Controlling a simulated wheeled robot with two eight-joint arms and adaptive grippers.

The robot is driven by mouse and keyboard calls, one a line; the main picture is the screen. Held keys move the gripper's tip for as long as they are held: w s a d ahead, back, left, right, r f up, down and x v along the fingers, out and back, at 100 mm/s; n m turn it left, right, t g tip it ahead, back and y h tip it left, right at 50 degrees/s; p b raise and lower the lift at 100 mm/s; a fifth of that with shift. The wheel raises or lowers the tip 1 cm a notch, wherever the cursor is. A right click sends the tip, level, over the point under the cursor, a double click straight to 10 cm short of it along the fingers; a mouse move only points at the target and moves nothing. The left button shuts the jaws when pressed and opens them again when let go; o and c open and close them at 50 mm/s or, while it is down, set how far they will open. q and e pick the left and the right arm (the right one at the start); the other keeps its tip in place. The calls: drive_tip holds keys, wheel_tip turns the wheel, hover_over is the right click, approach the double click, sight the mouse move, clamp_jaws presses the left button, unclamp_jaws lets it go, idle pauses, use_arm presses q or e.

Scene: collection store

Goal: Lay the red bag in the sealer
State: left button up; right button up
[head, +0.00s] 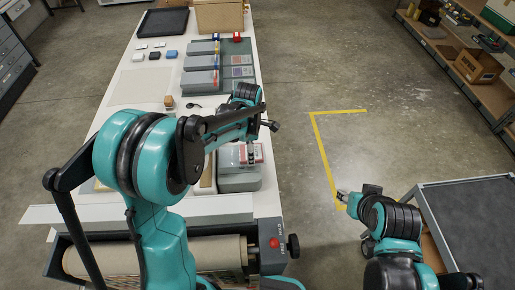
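A small red and white flat piece, apparently the red bag (258,153), is at the top of a grey box-like device, apparently the sealer (240,181), on the right side of the long table. My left gripper (250,154) points down at the red piece, with its fingers over it. They are too small and partly covered to show whether they grip it. I cannot tell whether the bag rests on the sealer or hangs just above it. My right gripper (342,197) is over the floor, away from the table, and too small to read.
The long white table (131,65) carries grey boxes (200,62), a black tray (163,22) and a cardboard box (219,15). A paper roll (150,255) is at its near end. A dark-topped cart (470,225) stands right. Open floor (340,60) lies between table and shelves (455,50).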

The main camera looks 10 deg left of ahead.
sight(228, 157)
use_arm(q)
drive_tip(key=a, duration=0.1)
drive_tip(key=s+a+f+b, duration=0.1)
drive_tip(key=a, duration=0.1)
drive_tip(key=a+f, duration=0.1)
drive_tip(key=a, duration=0.1)
drive_tip(key=shift+s+f+b, duration=0.1)
drive_tip(key=shift+s+b, duration=0.15)
drive_tip(key=shift+b, duration=0.1)
drive_tip(key=shift+s+a+f+b, duration=0.2)
drive_tip(key=shift+a+f, duration=0.05)
drive_tip(key=shift+a, duration=0.4)
drive_tip(key=shift+s+a+f+b, duration=0.15)
drive_tip(key=shift+a+f, duration=0.05)
drive_tip(key=shift+a, duration=0.4)
drive_tip(key=shift+f+b, duration=0.45)
drive_tip(key=shift+f, duration=0.05)
drive_tip(key=o, duration=1.4)
drive_tip(key=shift+c, duration=0.2)
